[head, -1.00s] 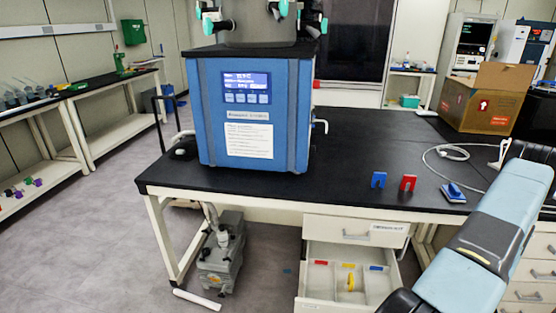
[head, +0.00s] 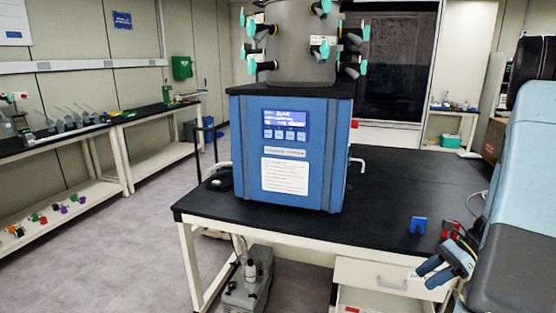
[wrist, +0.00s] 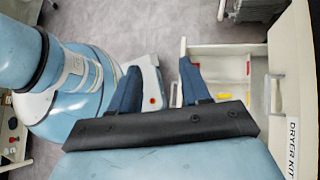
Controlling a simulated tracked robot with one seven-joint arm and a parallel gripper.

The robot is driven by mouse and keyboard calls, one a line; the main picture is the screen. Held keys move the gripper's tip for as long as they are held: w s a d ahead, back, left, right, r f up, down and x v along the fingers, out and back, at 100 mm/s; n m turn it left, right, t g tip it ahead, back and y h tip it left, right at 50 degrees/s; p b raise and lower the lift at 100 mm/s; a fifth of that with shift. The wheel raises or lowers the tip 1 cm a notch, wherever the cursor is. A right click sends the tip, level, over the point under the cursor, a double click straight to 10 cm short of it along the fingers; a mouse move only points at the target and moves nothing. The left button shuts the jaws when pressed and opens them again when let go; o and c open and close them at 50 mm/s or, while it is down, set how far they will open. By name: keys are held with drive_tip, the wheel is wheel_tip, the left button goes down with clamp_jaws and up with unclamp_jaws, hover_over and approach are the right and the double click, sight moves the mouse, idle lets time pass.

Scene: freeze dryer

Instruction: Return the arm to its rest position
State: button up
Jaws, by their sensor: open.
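My gripper (head: 431,272) shows at the lower right of the head view, with two dark blue fingers in front of the table edge. In the wrist view its fingers (wrist: 158,68) stand well apart with nothing between them. My light blue arm fills the right edge of the head view and hides the table's right part. An open drawer (wrist: 232,52) with a label reading DRYER KIT lies to the right of the fingers in the wrist view.
The blue freeze dryer (head: 335,155) stands on the black table (head: 385,180). A blue clip (head: 418,225) and a red clip (head: 448,230) stand near my gripper. A grey pump (head: 247,290) sits under the table. The floor (head: 120,250) at the left is clear.

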drive_tip(key=s+a+r+n+t+h, duration=0.2)
drive_tip(key=a+r+n, duration=0.4)
drive_tip(key=r, duration=0.3)
drive_tip(key=s+a+r+n+t+h, duration=0.2)
drive_tip(key=s+a+r+n+h, duration=0.2)
drive_tip(key=r, duration=0.5)
drive_tip(key=s+a+r+n+t+h, duration=0.2)
drive_tip(key=s+a+r+n+h, duration=0.2)
drive_tip(key=s+a+r+n, duration=0.2)
wheel_tip(320, 180, up, 4)
drive_tip(key=a+n, duration=0.2)
drive_tip(key=n, duration=0.2)
drive_tip(key=shift+s+a, duration=0.3)
drive_tip(key=shift+s, duration=0.1)
